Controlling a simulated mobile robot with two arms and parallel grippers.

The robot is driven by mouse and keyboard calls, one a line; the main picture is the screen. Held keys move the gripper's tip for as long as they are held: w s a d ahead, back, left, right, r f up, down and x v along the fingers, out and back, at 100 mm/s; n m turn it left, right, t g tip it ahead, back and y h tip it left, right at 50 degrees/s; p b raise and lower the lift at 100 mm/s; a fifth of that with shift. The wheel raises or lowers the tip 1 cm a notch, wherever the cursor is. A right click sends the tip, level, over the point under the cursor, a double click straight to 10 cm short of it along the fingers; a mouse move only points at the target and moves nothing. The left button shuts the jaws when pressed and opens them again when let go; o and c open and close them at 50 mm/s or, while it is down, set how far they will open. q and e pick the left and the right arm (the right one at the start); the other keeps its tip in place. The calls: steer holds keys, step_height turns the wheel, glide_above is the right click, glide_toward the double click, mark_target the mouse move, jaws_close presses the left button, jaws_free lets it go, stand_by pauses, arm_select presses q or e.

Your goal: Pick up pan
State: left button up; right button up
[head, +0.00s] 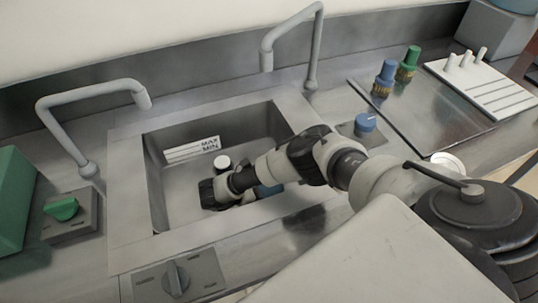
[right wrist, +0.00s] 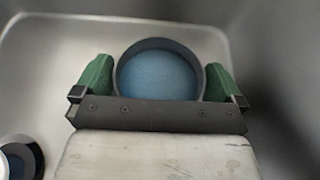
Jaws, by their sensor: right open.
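A round, dark-rimmed vessel with a blue inside, which looks like the pan (right wrist: 160,75), sits in the sink in the right wrist view. My right gripper (right wrist: 158,72) is open, with one green finger on each side of this vessel. Whether the fingers touch it is unclear. In the head view my right arm reaches from the right into the sink, and the right gripper (head: 214,194) is low in the basin. A blue patch (head: 268,190) shows beneath the arm there, mostly hidden. My left gripper is not in view.
The sink (head: 152,190) has steep walls around my right gripper. A white-topped round thing (head: 221,162) stands in it. Another round dark-and-blue item (right wrist: 20,160) is cut off in the wrist view.

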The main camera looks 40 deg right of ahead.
steer(key=shift+c, duration=0.5)
steer(key=c, duration=0.4)
steer(key=shift+c, duration=0.2)
steer(key=shift+r, duration=0.1)
steer(key=shift+w+r+p, duration=0.1)
steer(key=shift+r+p, duration=0.3)
steer(key=shift+r, duration=0.15)
step_height(320, 180, up, 11)
steer(key=p, duration=0.6)
step_height(320, 180, up, 14)
steer(key=p, duration=0.2)
glide_above(266, 192)
steer(key=shift+r, duration=0.9)
